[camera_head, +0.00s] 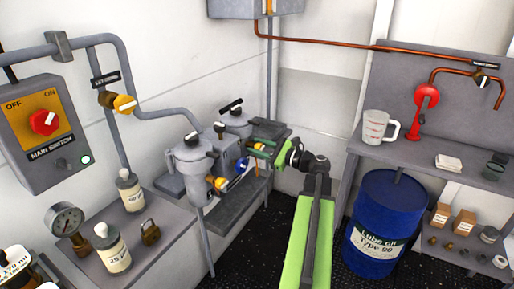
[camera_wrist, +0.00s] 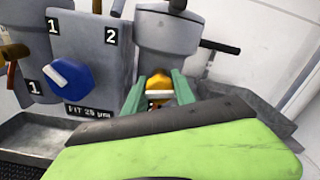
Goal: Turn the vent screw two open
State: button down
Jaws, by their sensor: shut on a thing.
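My gripper (camera_wrist: 158,88) is shut on a yellow screw head (camera_wrist: 159,84), with one green finger on each side of it. The screw sits low on the front of the right-hand filter housing (camera_wrist: 165,30), beside the plate's "2" mark, so I take it as vent screw two. Its own label is not visible. A blue selector knob (camera_wrist: 67,78) with a white pointer is on the plate to the left, apart from my fingers.
A black handle (camera_wrist: 220,47) sticks out right of the housing. The nearer filter housing (camera_head: 190,165) has a yellow knob (camera_head: 219,184) beside it. A grey drip tray (camera_head: 240,203) lies below. A blue oil drum (camera_head: 386,222) stands right of my arm.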

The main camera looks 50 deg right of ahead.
jog(key=n, duration=0.4)
jog(key=shift+n, duration=0.3)
jog(key=n, duration=0.3)
jog(key=shift+n, duration=0.4)
jog(key=n, duration=0.3)
jog(key=shift+n, duration=1.9)
jog(key=c, duration=1)
grip_release()
